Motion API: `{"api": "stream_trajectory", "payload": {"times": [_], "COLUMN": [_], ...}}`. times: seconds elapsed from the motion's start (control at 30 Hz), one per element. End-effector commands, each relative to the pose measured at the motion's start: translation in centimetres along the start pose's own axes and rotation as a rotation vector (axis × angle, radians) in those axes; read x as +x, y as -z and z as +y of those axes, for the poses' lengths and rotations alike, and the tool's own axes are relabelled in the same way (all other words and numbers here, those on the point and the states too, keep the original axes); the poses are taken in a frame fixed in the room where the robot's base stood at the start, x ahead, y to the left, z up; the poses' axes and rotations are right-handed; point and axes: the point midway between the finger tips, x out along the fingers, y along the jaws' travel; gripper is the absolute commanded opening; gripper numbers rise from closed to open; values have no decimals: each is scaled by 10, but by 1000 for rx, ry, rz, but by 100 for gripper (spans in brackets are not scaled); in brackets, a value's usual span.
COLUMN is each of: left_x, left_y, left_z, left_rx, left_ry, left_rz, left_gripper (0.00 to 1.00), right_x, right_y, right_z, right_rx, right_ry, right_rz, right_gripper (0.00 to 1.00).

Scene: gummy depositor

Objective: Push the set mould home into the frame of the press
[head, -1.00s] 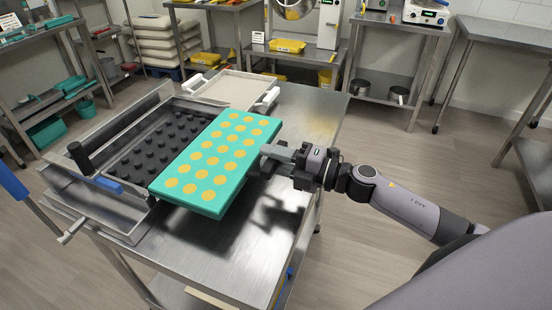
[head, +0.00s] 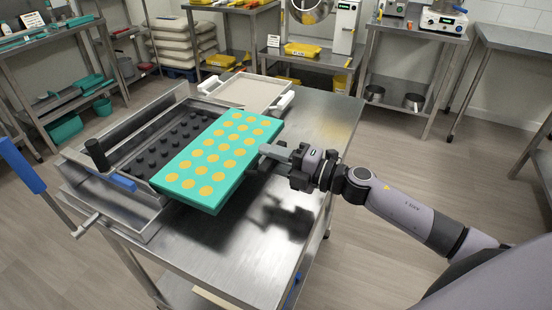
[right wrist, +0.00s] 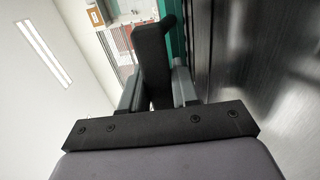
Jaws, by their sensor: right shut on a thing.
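The mould (head: 212,168) is a teal slab with rows of yellow discs, in the middle of the head view. It covers the right part of the press frame (head: 105,128), a grey metal tray with black studs showing on its left side. The mould's right side sticks out past the frame over the table, casting a shadow. My right gripper (head: 272,153) is shut at the mould's right edge. In the right wrist view a black piece (right wrist: 153,62) stands between its fingers, with a teal strip behind. How the mould's underside rests is hidden. My left gripper is not in view.
A black upright post (head: 96,155) and a blue bar (head: 120,182) stand at the frame's near left corner. A blue-handled lever (head: 22,165) is at the far left. A pale tray with white handles (head: 240,92) lies behind. The steel table (head: 240,255) is clear in front.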

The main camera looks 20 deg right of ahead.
Motion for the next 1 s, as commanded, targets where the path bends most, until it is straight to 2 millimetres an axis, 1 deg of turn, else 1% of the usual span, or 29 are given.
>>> {"api": "stream_trajectory", "payload": {"times": [1.0], "left_x": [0], "left_y": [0], "left_z": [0], "left_rx": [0], "left_ry": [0], "left_rz": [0], "left_gripper": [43], "right_x": [36], "right_y": [0], "right_z": [1], "right_rx": [0], "right_ry": [-3], "right_rz": [0], "right_gripper": [0]}}
